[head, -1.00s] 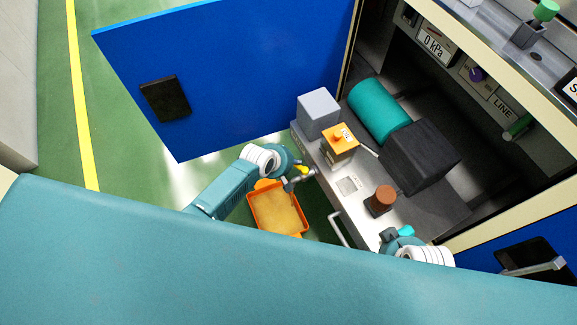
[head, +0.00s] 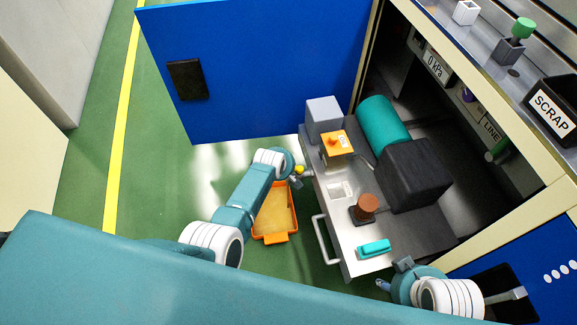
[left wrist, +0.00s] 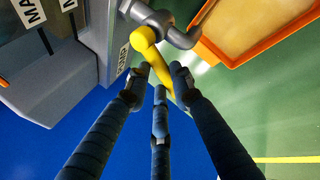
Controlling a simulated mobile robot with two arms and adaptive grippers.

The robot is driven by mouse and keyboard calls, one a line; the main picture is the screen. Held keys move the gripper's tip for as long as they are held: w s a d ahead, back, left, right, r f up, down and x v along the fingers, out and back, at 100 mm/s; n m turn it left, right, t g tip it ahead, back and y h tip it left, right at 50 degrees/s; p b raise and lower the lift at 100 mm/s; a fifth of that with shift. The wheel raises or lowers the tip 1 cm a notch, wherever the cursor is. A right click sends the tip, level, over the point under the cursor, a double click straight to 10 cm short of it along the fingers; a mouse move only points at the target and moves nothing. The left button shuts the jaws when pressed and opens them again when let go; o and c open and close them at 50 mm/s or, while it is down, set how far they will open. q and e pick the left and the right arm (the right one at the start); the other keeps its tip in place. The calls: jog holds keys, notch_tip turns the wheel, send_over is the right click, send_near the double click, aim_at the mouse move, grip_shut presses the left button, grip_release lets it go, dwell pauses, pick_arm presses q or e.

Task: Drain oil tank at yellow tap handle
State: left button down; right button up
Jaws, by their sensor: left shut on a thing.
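The yellow tap handle (head: 299,169) sits on a grey pipe at the tank's left side, above the orange drain tray. In the left wrist view the yellow handle (left wrist: 156,60) runs down between the dark fingers of my left gripper (left wrist: 160,80), which is shut on it. In the head view my left gripper (head: 292,180) is small and partly hidden by its wrist. The orange tray (head: 268,238) lies on the floor below, with a tan inside. My right gripper (head: 391,275) is by the cart's near right corner, fingers apart and empty.
A blue door (head: 260,70) stands open behind. Green floor at left is clear.

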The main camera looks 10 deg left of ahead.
pick_arm(q)
jog(key=shift+s+f, duration=0.1)
jog(key=c, duration=1.5)
grip_release()
jog(key=shift+a, duration=0.1)
